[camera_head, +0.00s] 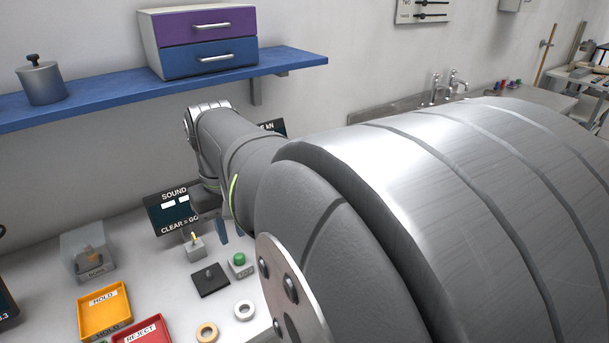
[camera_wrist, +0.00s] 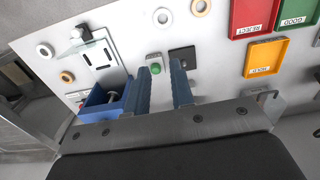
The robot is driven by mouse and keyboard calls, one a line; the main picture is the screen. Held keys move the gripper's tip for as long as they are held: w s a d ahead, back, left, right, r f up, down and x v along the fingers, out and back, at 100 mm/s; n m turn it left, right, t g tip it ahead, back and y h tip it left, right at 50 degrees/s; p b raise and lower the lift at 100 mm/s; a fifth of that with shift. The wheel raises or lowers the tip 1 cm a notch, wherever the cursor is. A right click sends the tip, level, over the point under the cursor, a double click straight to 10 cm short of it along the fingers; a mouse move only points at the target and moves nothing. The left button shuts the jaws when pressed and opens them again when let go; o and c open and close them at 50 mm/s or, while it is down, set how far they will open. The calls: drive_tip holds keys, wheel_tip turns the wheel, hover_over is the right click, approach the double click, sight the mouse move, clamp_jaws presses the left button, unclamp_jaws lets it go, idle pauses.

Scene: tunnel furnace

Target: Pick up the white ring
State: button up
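A white ring (camera_head: 244,310) lies flat on the pale bench in the head view, just right of a tan ring (camera_head: 207,332). The wrist view shows this white ring (camera_wrist: 162,17) at the top, with the tan ring (camera_wrist: 201,6) to its right. A second white ring (camera_wrist: 45,50) lies at the left of the wrist view, above another tan ring (camera_wrist: 67,76). My gripper (camera_wrist: 160,68) is open and empty, its two blue-grey fingers apart near a green button. It is well away from the white rings. In the head view my arm hides most of the gripper.
A green button box (camera_head: 240,262) and a black pad (camera_head: 210,279) stand near the rings. Yellow (camera_head: 104,309) and red (camera_head: 143,335) trays lie left. A blue bin (camera_wrist: 103,104) and white slotted plate (camera_wrist: 97,60) show in the wrist view. A blue shelf (camera_head: 300,60) overhangs the bench.

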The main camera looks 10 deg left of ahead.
hover_over(251, 304)
drive_tip(key=f, duration=1.8)
drive_tip(key=shift+s, duration=0.25)
drive_tip(key=shift+w+f, duration=0.15)
drive_tip(key=shift+f, duration=1.3)
drive_tip(key=shift+w+f, duration=0.1)
drive_tip(key=shift+f, duration=1.35)
drive_tip(key=shift+c, duration=0.2)
clamp_jaws()
